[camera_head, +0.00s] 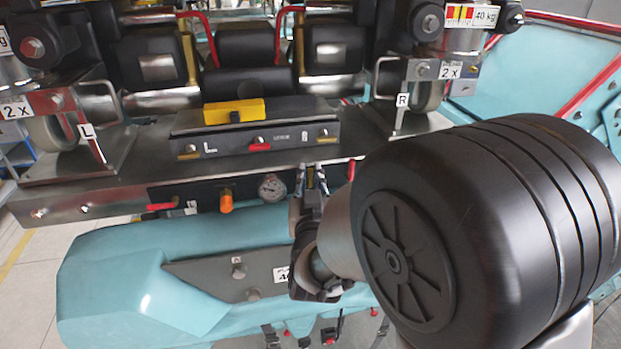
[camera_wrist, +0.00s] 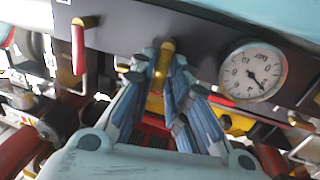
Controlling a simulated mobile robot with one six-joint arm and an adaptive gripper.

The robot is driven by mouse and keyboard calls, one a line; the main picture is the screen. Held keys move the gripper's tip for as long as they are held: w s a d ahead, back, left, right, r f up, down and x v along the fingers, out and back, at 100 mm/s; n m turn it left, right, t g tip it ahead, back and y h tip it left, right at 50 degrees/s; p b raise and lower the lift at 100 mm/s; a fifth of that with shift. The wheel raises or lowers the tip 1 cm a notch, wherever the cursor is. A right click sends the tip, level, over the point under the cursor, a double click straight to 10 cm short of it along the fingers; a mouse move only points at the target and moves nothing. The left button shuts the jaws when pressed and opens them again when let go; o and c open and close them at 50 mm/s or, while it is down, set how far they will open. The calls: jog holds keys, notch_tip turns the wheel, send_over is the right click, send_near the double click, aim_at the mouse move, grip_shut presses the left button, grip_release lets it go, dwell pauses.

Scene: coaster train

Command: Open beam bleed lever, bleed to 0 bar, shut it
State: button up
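A brass-yellow lever (camera_wrist: 166,62) stands out from the dark beam panel in the wrist view, between my fingertips. I take it as the bleed lever; in the head view my fingers hide it. My gripper (camera_head: 311,178) reaches up to the panel under the steel beam. In the wrist view my gripper (camera_wrist: 161,72) has its fingers close together on both sides of the lever. I cannot tell whether both touch it. A round white pressure gauge (camera_wrist: 252,72) sits beside my fingers; it also shows in the head view (camera_head: 271,187).
A red lever (camera_wrist: 79,45) hangs on the panel on the other side of my fingers from the gauge. An orange knob (camera_head: 226,201) and a red handle (camera_head: 160,207) are farther left. A teal housing (camera_head: 190,260) lies below; the steel beam (camera_head: 130,172) is above.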

grip_shut()
